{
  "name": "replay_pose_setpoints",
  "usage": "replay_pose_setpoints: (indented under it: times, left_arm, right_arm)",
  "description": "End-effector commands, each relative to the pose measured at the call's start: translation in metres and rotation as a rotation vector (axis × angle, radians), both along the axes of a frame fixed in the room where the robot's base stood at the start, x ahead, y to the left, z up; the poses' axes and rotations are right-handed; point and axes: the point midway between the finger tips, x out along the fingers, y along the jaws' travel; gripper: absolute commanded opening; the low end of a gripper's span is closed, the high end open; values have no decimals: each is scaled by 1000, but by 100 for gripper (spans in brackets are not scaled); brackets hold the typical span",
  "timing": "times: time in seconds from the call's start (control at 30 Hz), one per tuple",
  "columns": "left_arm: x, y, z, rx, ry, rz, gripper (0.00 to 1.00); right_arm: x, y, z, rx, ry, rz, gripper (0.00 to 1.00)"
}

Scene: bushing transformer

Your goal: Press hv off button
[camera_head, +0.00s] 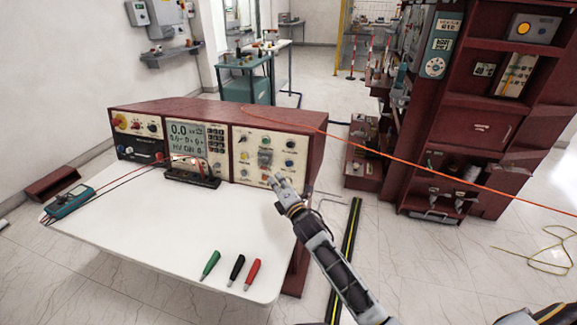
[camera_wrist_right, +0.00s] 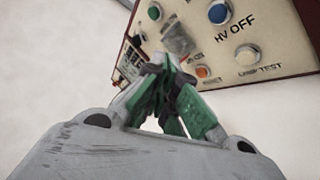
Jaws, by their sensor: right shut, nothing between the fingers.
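In the right wrist view, a large blue button (camera_wrist_right: 218,14) sits on the cream panel, with the words HV OFF printed just below it. The control console (camera_head: 265,113) stands at the back of the white table, and its right panel carries several coloured buttons and knobs. My right gripper (camera_head: 277,183) is shut and empty, close in front of the lower part of that panel. In the wrist view its green-sided fingers (camera_wrist_right: 165,75) point at the panel, left of and below the blue button. I cannot tell whether the tips touch anything. My left gripper is out of view.
A pale LAMP TEST button (camera_wrist_right: 247,55) and an orange button (camera_wrist_right: 203,71) lie near the blue one. A black stand (camera_head: 190,172) is before the console. A multimeter (camera_head: 70,200) and three coloured probes (camera_head: 236,268) lie on the table (camera_head: 160,230). An orange cable (camera_head: 420,160) crosses behind.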

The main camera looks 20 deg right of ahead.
Motion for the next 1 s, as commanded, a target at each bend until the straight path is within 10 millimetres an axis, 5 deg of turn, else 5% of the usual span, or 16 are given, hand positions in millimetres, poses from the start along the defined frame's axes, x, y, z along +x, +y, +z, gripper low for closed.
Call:
replay_pose_setpoints:
  times: [0.63, 1.0]
  left_arm:
    - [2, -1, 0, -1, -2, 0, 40]
    - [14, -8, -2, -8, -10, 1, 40]
  right_arm:
    - [2, -2, -1, -25, -4, -1, 0]
    - [22, -15, -7, -25, -5, -1, 0]
